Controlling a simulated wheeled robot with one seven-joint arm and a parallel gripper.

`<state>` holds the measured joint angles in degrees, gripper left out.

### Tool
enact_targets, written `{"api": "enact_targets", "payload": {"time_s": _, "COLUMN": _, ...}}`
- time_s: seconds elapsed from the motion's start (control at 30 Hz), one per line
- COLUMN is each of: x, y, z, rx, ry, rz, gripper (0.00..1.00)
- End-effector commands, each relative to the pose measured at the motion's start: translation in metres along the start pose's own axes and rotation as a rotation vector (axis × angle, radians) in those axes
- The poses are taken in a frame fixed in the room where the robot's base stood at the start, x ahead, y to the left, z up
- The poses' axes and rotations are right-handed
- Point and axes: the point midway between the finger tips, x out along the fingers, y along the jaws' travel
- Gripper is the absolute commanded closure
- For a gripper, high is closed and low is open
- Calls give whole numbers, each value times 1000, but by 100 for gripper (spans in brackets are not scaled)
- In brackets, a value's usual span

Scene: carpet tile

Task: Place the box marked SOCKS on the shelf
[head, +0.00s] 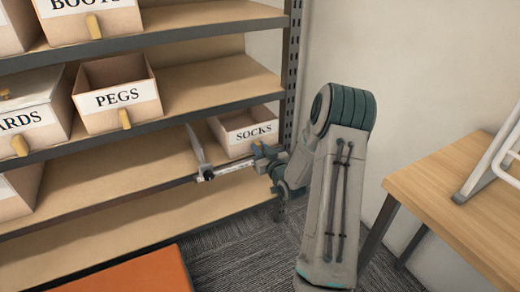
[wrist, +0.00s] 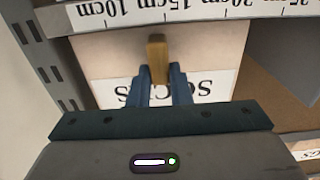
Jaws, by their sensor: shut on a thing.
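The SOCKS box (head: 232,125) is a tan, open-topped box with a white label, at the right end of the shelving, below the level that holds the PEGS box. My gripper (head: 262,152) is at its front, below the label. In the wrist view, my gripper (wrist: 162,74) is shut on the yellow pull tab of the SOCKS box (wrist: 110,55), whose label shows upside down and is partly hidden by the fingers. The shelf (head: 120,185) lies under the box's level. I cannot tell whether the box's bottom touches it.
The PEGS box (head: 105,78) and another labelled box (head: 40,112) stand on the shelf above. A pale upright plate (head: 197,148) is left of the SOCKS box. A slotted post (head: 291,60) is close on the right. A wooden table (head: 440,195) is at the right.

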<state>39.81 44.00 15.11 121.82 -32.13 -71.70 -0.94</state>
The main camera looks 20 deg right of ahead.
Motion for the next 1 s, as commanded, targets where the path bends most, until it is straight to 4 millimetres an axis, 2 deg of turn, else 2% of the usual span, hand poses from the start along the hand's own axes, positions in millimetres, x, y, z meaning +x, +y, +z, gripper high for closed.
{"api": "enact_targets", "payload": {"time_s": 0.03, "x": 0, "y": 0, "z": 1, "rx": -1, "ry": 2, "rz": 1, "gripper": 100}}
{"api": "enact_targets", "payload": {"time_s": 0.07, "x": 0, "y": 1, "z": 2, "rx": 0, "ry": 0, "rz": 1, "gripper": 80}}
{"api": "enact_targets", "payload": {"time_s": 0.13, "x": 0, "y": 1, "z": 1, "rx": 0, "ry": 0, "rz": 1, "gripper": 60}}
{"api": "enact_targets", "payload": {"time_s": 0.47, "x": 0, "y": 1, "z": -1, "rx": 0, "ry": 0, "rz": 2, "gripper": 60}}
{"api": "enact_targets", "payload": {"time_s": 0.57, "x": -8, "y": 2, "z": -1, "rx": 0, "ry": -1, "rz": 3, "gripper": 60}}
{"api": "enact_targets", "payload": {"time_s": 1.0, "x": -97, "y": 2, "z": -2, "rx": 2, "ry": -2, "rz": 4, "gripper": 60}}
